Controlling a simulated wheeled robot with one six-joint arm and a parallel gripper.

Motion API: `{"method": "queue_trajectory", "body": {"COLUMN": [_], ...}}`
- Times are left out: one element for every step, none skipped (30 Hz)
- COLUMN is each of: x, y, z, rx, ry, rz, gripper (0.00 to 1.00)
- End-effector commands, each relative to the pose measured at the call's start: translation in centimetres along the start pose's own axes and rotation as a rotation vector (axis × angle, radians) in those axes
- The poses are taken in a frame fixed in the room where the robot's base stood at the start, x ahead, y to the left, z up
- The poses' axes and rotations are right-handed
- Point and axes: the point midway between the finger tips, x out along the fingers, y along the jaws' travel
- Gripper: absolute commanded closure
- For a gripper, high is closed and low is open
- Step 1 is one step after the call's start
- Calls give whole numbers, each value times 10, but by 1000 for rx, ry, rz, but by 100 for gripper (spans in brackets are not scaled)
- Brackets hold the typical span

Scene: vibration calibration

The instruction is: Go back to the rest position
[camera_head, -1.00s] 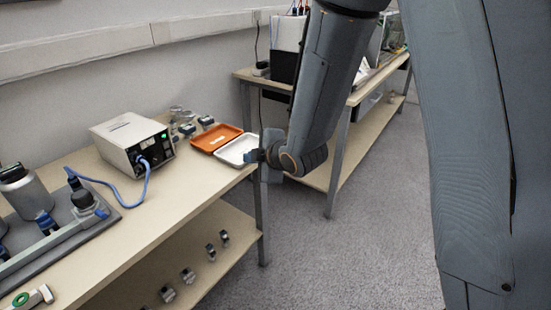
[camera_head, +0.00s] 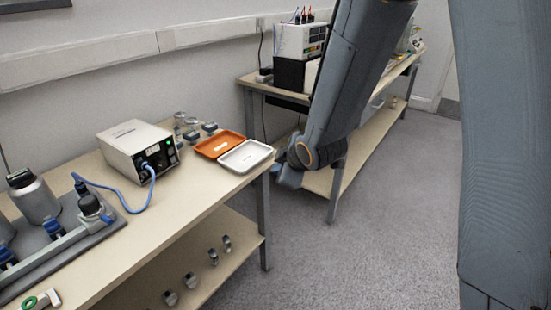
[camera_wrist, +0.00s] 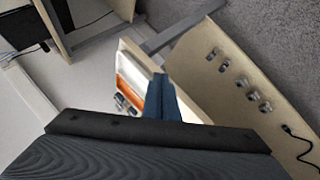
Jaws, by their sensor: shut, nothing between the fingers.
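My gripper (camera_head: 287,174) is off the right end of the near bench, beside the white tray, and looks small and partly hidden behind my wrist in the head view. In the wrist view my gripper (camera_wrist: 163,92) shows as blue fingers close together with nothing between them. The fingers overlap the view of the trays, but the head view shows a gap between them and the bench. The task names no other object.
The near bench (camera_head: 182,218) holds a white tray (camera_head: 246,156), an orange tray (camera_head: 218,143), a grey control box (camera_head: 140,150) with a blue cable, and a rig at left. Small parts lie on its lower shelf (camera_head: 205,262). A second bench (camera_head: 262,84) stands behind my arm. Floor at right is clear.

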Motion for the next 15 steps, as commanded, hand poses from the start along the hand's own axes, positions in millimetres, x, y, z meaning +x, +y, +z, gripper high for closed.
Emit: {"method": "queue_trajectory", "body": {"x": [-6,-10,-19,-28,-37,-53,-66,-80,-100,-115,-130,-150,-164,-177,-194], "y": [1,1,1,1,-1,-4,-8,-12,-19,-25,-31,-40,-47,-53,-62], "z": [4,9,17,24,33,45,55,64,76,84,90,98,103,106,110], "rx": [25,51,99,146,200,286,356,431,532,608,682,776,844,908,983], "ry": [-17,-35,-67,-97,-133,-188,-233,-280,-343,-390,-436,-497,-539,-580,-629], "rz": [-5,-13,-26,-37,-51,-71,-88,-103,-123,-137,-149,-166,-178,-187,-200], "gripper": [100,100,100,100,100,100,100,100,100,100,100,100,100,100,100]}}
